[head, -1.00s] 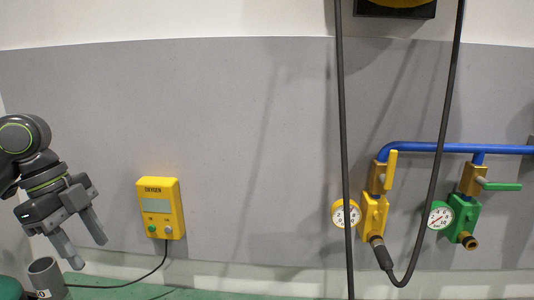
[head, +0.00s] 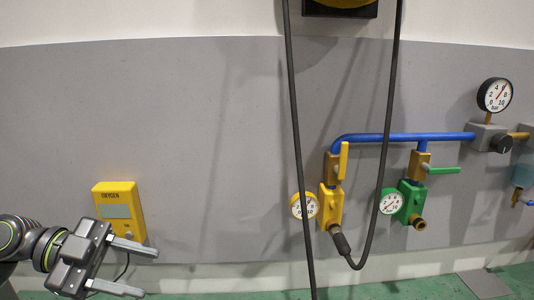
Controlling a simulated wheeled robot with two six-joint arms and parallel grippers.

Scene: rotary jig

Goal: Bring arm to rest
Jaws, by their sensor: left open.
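My left gripper (head: 137,269) is at the lower left of the head view. Its two grey fingers point right and stand apart, with nothing between them. It is in front of the lower part of the yellow oxygen box (head: 118,197) on the wall and hides part of it. Whether it touches the box cannot be told. My right gripper is not in view.
A blue pipe (head: 400,137) carries a yellow valve (head: 331,205) and a green valve (head: 411,199) with gauges. A black hose (head: 293,130) hangs in a loop to the yellow valve. A larger gauge (head: 495,95) stands at right. The wall between box and hose is clear.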

